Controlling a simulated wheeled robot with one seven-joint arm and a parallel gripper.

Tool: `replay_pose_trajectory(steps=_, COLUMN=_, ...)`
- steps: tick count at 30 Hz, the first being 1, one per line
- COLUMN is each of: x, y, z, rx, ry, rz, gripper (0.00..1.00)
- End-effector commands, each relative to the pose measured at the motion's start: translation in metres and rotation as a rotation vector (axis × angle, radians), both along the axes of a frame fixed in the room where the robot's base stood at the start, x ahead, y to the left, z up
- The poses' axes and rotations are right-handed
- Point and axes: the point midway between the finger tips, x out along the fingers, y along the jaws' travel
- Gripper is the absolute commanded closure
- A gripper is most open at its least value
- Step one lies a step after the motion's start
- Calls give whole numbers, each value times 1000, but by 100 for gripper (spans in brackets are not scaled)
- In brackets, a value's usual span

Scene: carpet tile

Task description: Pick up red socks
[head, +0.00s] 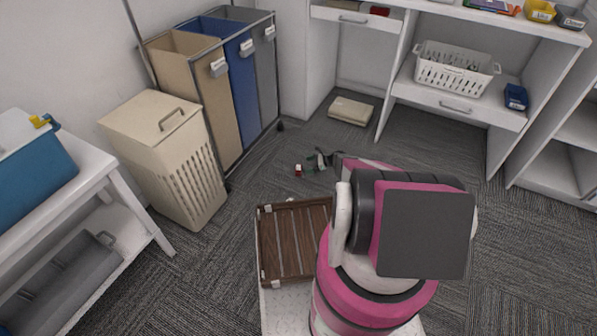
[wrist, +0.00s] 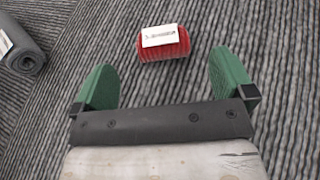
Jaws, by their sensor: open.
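The red socks (wrist: 165,43) lie on the carpet as a small red bundle with a white label on top, at the top middle of the wrist view. In the head view the bundle (head: 298,169) is small, on the floor left of my gripper. My gripper (wrist: 165,75) is open, with its two green fingers spread apart and nothing between them. The socks are ahead of the fingertips, roughly centred between them and apart from both. In the head view my gripper (head: 318,160) is partly hidden by my own arm.
A dark grey roll (wrist: 22,50) lies left in the wrist view. A cream hamper (head: 170,155) and a sorter with tan, blue and grey bags (head: 237,85) stand left. A folded beige cloth (head: 350,110) lies near the white desk (head: 460,105).

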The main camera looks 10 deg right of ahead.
Motion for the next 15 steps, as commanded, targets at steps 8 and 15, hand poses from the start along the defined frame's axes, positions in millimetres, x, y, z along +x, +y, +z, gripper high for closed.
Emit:
replay_pose_trajectory(steps=8, x=7, y=32, z=-13, rx=-1, ry=-1, rz=2, gripper=0)
replay_pose_trajectory(steps=15, x=10, y=50, z=-21, rx=-1, ry=-1, rz=4, gripper=0)
